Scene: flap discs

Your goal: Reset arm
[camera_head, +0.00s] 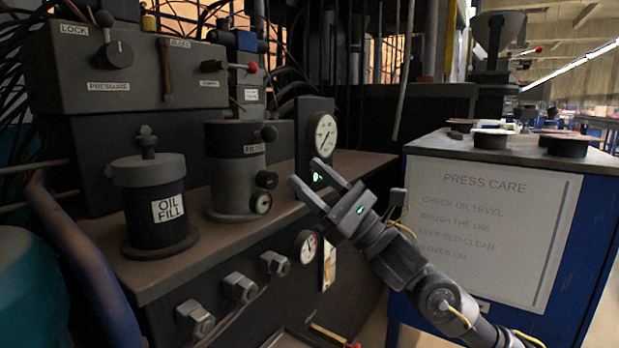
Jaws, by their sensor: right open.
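My right gripper (312,178) comes in from the lower right on my right arm. Its two fingers are spread apart with nothing between them. It hangs in front of the machine's ledge, just below and left of a round white dial gauge (322,132) on a dark panel. I cannot tell whether a fingertip touches the panel. My left gripper is not in view. No flap discs can be made out for certain; dark round pieces (566,146) lie on the blue cabinet at the right.
The machine ledge (215,235) carries an oil fill pot (150,205) and a filter canister (235,175). Valves and a lower gauge (306,246) stick out of its front. A blue cabinet (595,225) with a press care sign (490,225) stands close to my right arm.

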